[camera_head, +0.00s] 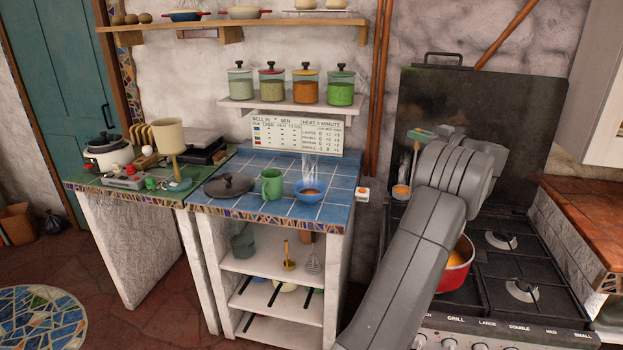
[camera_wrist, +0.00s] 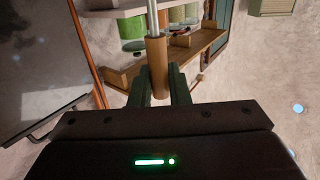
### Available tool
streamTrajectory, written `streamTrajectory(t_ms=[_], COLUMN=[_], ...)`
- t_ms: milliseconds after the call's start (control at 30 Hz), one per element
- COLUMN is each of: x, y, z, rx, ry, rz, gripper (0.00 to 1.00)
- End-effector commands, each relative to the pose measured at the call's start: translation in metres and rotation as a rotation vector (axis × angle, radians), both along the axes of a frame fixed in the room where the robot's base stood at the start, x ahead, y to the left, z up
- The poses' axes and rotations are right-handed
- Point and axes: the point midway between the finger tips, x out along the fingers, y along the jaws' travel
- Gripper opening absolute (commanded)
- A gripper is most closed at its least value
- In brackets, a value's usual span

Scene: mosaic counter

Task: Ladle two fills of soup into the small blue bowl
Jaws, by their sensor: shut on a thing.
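My gripper (camera_head: 422,134) is shut on the wooden handle of the ladle, which also shows between the fingers in the wrist view (camera_wrist: 158,68). The ladle (camera_head: 401,191) hangs down with its cup low, and orange soup shows in the cup. The cup is above the stove's left side, to the right of the blue counter. The small blue bowl (camera_head: 307,195) stands on the blue-tiled counter (camera_head: 255,159), left of the ladle; it holds brownish-orange contents and steams. A red pot (camera_head: 458,277) with orange soup sits on the stove, partly hidden by my arm.
A green mug (camera_head: 272,184) and a dark lid (camera_head: 229,185) stand left of the bowl. A small white box (camera_head: 362,194) is at the counter's right side. A jar shelf (camera_head: 290,107) hangs above the counter. The dark stove back panel (camera_head: 470,110) rises behind my gripper.

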Motion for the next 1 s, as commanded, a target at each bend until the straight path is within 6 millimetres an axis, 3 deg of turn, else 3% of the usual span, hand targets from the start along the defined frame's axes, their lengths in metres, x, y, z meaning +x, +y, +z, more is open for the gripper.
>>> streamTrajectory(t_ms=[33,200,500,700,833,1000], x=[0.022,0.080,0.155,0.176,0.181,0.181], y=[0.016,0.070,0.184,0.238,0.254,0.258], z=[0.006,0.003,-0.007,-0.015,-0.018,-0.019], rx=[-0.001,0.000,0.005,0.009,0.011,0.011], ry=[0.000,0.000,-0.004,-0.007,-0.007,-0.009], rz=[0.029,0.109,0.239,0.293,0.307,0.310], gripper=[0.00,0.00,0.00,0.00,0.00,0.00])
